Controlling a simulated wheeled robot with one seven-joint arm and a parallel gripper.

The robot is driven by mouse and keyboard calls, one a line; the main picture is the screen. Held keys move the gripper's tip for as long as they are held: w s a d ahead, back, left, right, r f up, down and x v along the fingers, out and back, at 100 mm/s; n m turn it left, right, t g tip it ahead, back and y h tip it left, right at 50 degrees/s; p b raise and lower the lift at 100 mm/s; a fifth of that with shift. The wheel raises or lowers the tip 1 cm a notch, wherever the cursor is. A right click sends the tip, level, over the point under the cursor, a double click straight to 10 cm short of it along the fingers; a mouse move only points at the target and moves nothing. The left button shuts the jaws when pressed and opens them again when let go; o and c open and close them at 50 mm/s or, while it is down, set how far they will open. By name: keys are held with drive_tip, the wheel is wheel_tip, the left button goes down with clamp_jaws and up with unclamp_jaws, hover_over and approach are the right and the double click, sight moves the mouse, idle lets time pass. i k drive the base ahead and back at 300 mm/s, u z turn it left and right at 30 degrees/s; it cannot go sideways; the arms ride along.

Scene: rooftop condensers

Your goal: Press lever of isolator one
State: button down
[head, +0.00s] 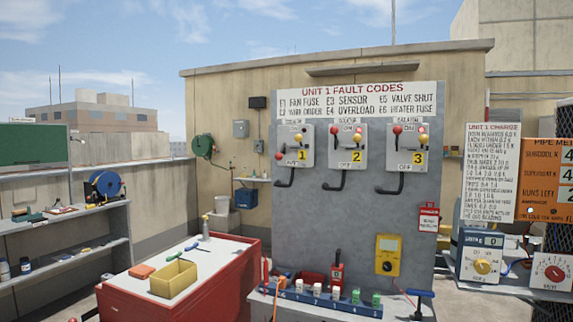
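Isolator one (294,146) is a grey box with a yellow "1" tag, at the left of a row of three on the grey panel. A red ball (279,155) shows at its lower left and a yellow ball at its upper right. A black bent handle (287,181) hangs below it. Isolator two (347,147) and isolator three (405,148) look alike, but their red balls sit near the top. I cannot tell which part of isolator one is its lever. My gripper is not in view.
A red chest (190,285) with a yellow tray (173,279) stands at the lower left. A blue rack (318,301) and a yellow meter (387,255) are below the isolators. A shelf (60,222) stands at the left, and control boxes (482,264) at the right.

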sight(278, 156)
drive_tip(key=u, duration=0.25)
drive_tip(key=i, duration=1.1)
drive_tip(key=z, duration=0.25)
